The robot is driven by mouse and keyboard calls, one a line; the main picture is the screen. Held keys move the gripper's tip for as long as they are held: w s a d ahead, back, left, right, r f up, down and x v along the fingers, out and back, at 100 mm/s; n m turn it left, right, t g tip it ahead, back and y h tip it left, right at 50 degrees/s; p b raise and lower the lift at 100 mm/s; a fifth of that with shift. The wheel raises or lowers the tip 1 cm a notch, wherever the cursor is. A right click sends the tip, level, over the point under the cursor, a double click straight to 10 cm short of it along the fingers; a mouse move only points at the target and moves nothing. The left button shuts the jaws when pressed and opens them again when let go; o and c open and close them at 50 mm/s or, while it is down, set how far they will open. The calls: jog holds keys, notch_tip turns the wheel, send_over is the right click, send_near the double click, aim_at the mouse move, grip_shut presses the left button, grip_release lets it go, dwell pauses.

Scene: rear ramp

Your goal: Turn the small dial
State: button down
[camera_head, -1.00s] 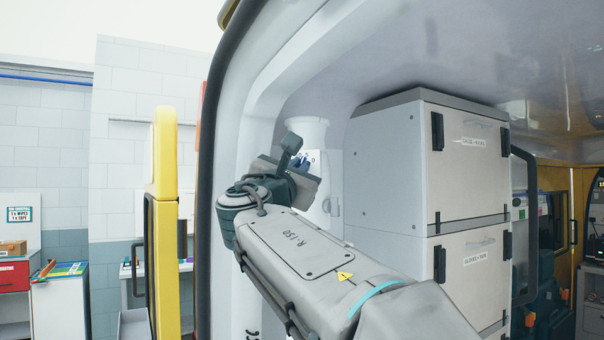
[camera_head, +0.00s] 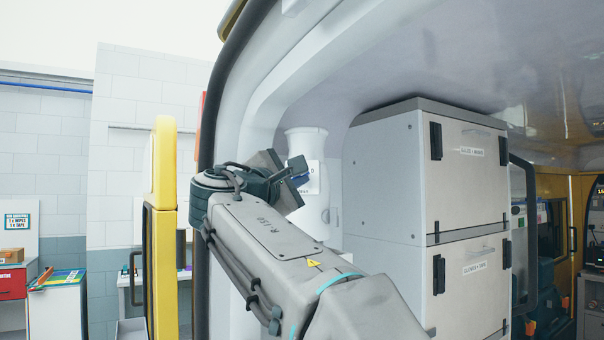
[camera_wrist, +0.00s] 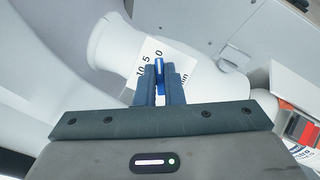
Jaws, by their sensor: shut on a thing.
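The small dial (camera_wrist: 159,66) is a narrow blue knob on a white plate (camera_wrist: 180,55) in the wrist view. The plate is marked 10, 5, 0 and "min" and sits on a white rounded column (camera_wrist: 108,45). My gripper (camera_wrist: 159,82) is shut on the dial, one dark blue finger on each side of it. The dial's pointing direction is hard to read, but its top end lies near the 0 and 5. In the head view my gripper (camera_head: 301,176) reaches the plate (camera_head: 314,172), and the dial is mostly hidden by my wrist.
Stacked grey-white cabinets (camera_head: 385,180) with black latches stand just right of the column. The vehicle's curved door frame (camera_head: 225,90) and a yellow panel (camera_head: 162,230) are on the left. Red and white items (camera_wrist: 300,125) show at the wrist view's right edge.

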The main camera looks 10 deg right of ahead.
jog(key=shift+s+r, duration=0.1)
jog(key=shift+r, duration=0.15)
jog(key=c, duration=1.5)
grip_release()
jog(key=shift+c, duration=0.2)
jog(key=shift+f, duration=0.1)
jog(key=shift+w+d+f, duration=0.15)
jog(key=shift+w, duration=0.05)
jog(key=b+v, duration=0.3)
jog(key=v, duration=1.2)
jog(key=shift+r, duration=0.4)
